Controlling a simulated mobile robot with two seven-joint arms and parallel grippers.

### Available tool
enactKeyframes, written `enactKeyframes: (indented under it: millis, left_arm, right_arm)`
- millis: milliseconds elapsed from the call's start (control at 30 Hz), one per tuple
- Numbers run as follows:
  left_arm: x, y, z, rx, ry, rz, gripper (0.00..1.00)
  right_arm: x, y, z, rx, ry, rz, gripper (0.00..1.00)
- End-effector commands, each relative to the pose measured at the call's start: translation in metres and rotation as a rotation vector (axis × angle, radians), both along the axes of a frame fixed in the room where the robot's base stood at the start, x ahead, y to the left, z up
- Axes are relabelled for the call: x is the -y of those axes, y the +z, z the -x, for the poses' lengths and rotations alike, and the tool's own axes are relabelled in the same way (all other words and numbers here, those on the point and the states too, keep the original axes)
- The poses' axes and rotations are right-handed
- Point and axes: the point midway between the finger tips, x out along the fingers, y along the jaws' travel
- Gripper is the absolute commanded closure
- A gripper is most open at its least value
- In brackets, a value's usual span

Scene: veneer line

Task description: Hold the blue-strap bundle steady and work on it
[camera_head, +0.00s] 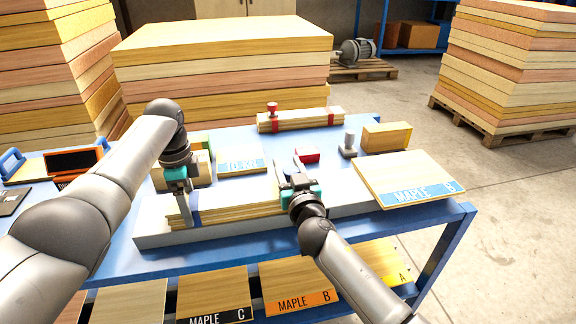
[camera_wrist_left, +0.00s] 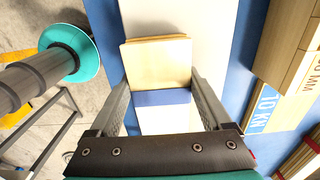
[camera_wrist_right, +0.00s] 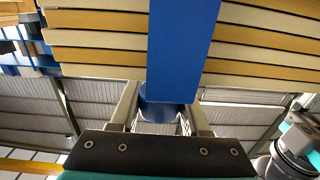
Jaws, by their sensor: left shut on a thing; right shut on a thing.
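The blue-strap bundle (camera_head: 240,208), a flat stack of pale wood strips, lies on a light grey beam (camera_head: 262,224) at the table's front. One blue strap (camera_head: 195,212) shows near its left end, and the left wrist view shows a blue band (camera_wrist_left: 161,97) across it. My left gripper (camera_head: 182,208) comes down over that end, its fingers either side of the bundle. My right gripper (camera_head: 287,165) is at the bundle's right end. In the right wrist view a blue strap (camera_wrist_right: 180,45) crosses the layered edges, and the fingers close on a dark blue piece (camera_wrist_right: 166,110) at its end.
A red-strap bundle (camera_head: 300,119) lies at the back. A 10 KN plate (camera_head: 242,162), a red block (camera_head: 307,155), a metal post (camera_head: 348,145) and a wood block (camera_head: 387,136) stand behind my right gripper. A Maple B panel (camera_head: 408,178) lies right. Tall wood stacks (camera_head: 225,65) stand behind.

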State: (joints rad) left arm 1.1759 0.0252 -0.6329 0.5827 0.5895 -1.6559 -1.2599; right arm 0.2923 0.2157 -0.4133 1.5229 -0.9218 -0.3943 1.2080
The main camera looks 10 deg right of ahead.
Motion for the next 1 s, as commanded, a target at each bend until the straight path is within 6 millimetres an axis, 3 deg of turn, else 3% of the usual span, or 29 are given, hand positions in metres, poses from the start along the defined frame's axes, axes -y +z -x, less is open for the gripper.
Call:
enactKeyframes:
  millis: [367, 1000]
  left_arm:
    - [0.000, -0.004, 0.002, -0.007, -0.001, -0.002, 1.00]
    - [0.001, -0.004, 0.002, -0.008, -0.004, -0.002, 1.00]
  right_arm:
    - [-0.004, -0.002, 0.000, -0.003, 0.134, 0.005, 1.00]
    - [-0.019, 0.000, 0.005, 0.001, 0.634, 0.007, 1.00]
